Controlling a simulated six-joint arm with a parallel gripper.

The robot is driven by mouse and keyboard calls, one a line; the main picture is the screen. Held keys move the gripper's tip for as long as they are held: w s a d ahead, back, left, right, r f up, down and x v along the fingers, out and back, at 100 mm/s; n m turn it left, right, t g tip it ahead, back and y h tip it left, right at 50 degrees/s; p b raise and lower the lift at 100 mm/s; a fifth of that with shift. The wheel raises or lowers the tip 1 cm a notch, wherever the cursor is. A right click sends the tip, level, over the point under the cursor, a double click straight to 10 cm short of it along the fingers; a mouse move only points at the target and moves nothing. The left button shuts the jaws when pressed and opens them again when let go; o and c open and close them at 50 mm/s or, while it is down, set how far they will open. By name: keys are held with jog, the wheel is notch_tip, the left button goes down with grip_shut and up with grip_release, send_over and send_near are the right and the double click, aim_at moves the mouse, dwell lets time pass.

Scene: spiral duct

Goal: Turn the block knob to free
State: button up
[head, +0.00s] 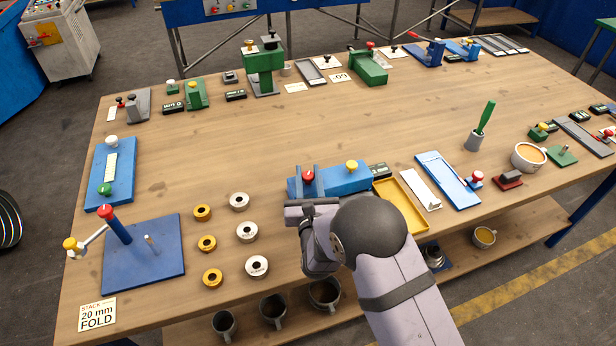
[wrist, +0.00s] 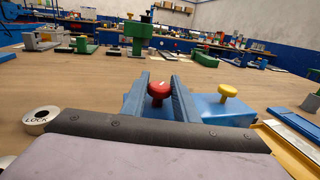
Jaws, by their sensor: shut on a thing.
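A blue block (head: 338,181) lies at the near middle of the table, with a red knob (head: 308,176) at its left and a yellow knob (head: 351,166) at its right. In the wrist view the red knob (wrist: 158,89) carries a pale mark on top, and the yellow knob (wrist: 228,91) stands to its right. My gripper (head: 307,168) reaches over the block's left end. Its two blue-grey fingers stand either side of the red knob, also in the wrist view (wrist: 160,82), and are shut on it. The finger contact low on the knob is partly hidden.
A yellow tray (head: 413,222) sits close to the right of the block. Orange and white rings (head: 239,201) lie to the left, one marked LOCK (wrist: 41,115) in the wrist view. A blue stand (head: 158,268) is further left. The table behind the block is clear.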

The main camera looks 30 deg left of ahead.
aim_at(308, 180)
dwell(0.3)
jog(key=o, duration=1)
jog(key=shift+s, duration=0.1)
jog(key=b+v, duration=0.2)
jog(key=v, duration=0.4)
jog(key=shift+s+d, duration=0.4)
jog(key=shift+s, duration=0.1)
jog(key=shift+o, duration=0.2)
